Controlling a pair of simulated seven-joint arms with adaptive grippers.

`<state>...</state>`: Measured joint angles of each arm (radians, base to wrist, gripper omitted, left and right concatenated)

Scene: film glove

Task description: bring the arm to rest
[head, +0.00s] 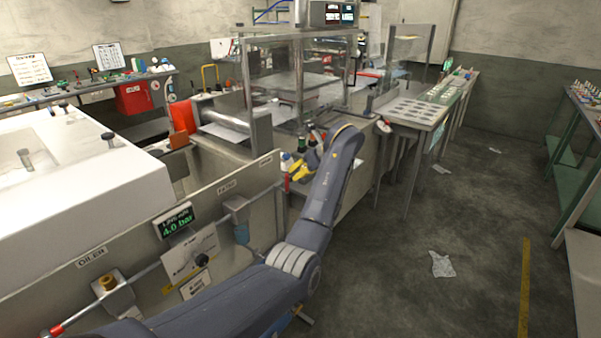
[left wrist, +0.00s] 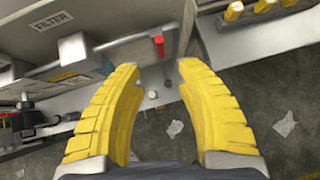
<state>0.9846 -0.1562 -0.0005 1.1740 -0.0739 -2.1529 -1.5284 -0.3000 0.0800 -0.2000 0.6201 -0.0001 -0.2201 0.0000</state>
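My left arm (head: 325,190) comes in from the lower left and bends up beside the grey machine panel. Its yellow gripper (head: 300,171) hangs near the right part of that panel, partly hidden by the wrist. In the left wrist view the gripper (left wrist: 160,68) is open. Its two yellow ridged fingers stand well apart with nothing between them. A red-tipped part (left wrist: 159,47) and a metal bracket lie beyond the fingertips. My right gripper is in neither view.
The grey panel carries a pressure display (head: 175,222) reading 4.0 bar and a blue-grey filter part (head: 236,209). A white machine body (head: 90,190) stands at the left. A bench with a tray (head: 420,111) is behind. Floor at the right is mostly clear, with a crumpled sheet (head: 442,264).

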